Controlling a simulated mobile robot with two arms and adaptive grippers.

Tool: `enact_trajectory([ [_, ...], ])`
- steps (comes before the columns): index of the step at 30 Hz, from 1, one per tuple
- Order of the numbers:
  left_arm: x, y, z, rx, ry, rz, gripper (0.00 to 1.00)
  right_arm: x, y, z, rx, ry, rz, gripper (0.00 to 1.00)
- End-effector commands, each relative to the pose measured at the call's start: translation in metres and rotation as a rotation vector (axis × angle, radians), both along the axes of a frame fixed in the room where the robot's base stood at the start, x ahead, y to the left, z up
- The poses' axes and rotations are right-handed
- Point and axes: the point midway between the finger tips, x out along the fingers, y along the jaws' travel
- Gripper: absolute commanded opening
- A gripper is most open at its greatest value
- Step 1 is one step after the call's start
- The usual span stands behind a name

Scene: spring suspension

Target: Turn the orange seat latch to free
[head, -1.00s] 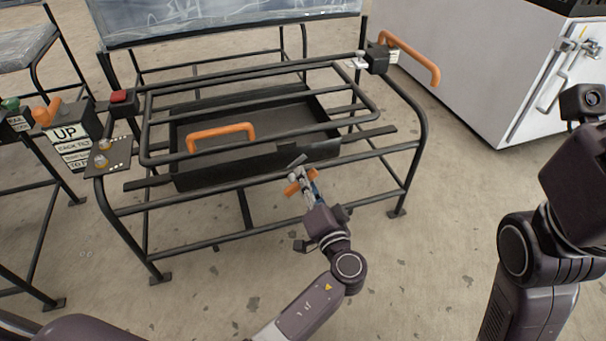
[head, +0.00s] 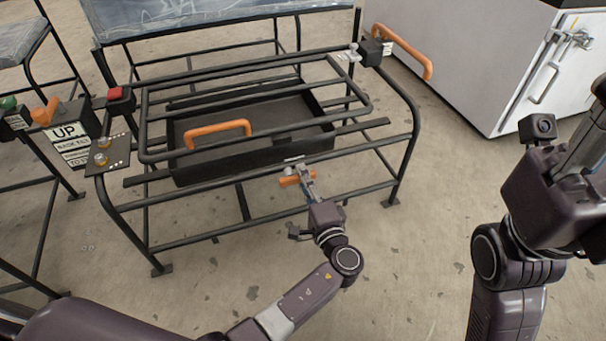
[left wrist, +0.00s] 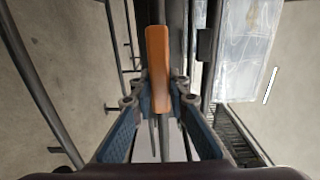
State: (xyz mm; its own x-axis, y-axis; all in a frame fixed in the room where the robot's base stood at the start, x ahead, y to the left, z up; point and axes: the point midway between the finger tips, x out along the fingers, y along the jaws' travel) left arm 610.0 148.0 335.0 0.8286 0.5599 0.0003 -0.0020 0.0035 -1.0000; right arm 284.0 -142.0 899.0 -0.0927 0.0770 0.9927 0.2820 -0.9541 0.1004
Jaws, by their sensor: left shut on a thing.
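The orange seat latch (head: 289,182) is a short bar at the front rail of the black frame, below the tray's front edge. My left gripper (head: 304,175) reaches it from the front and is shut on it. In the left wrist view the latch (left wrist: 157,58) stands upright in the picture between the blue-padded fingers of the left gripper (left wrist: 160,103). The latch's pivot is partly hidden by the fingers. My right arm shows at the right of the head view; its fingers are not visible.
A black tray (head: 183,168) with an orange handle (head: 217,131) sits in the frame (head: 408,160). A red button box (head: 118,98) and an "UP" sign (head: 66,133) are at left. A second orange handle (head: 402,50) and a white cabinet (head: 500,60) are at right. The floor in front is clear.

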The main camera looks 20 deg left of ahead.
Motion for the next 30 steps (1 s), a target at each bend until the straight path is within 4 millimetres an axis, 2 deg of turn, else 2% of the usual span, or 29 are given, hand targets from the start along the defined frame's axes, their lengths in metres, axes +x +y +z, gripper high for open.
enact_trajectory([
  [14,-0.0009,-0.0007,-0.0023,0.012,0.011,-0.001,0.0,0.0019,0.0003,-0.0024,-0.002,0.009,0.0,0.4],
  [15,-0.0009,-0.0007,-0.0023,0.011,0.011,-0.001,0.19,0.0019,0.0003,-0.0023,-0.002,0.009,0.0,0.4],
  [19,-0.0006,-0.0007,-0.0018,0.01,0.009,-0.001,0.33,0.0018,0.0005,-0.0016,-0.002,0.008,0.0,0.4],
  [30,-0.0063,-0.0048,-0.0012,0.008,0.008,-0.001,0.33,0.0003,-0.0003,0.0004,0.0,0.0,-0.001,0.4],
])
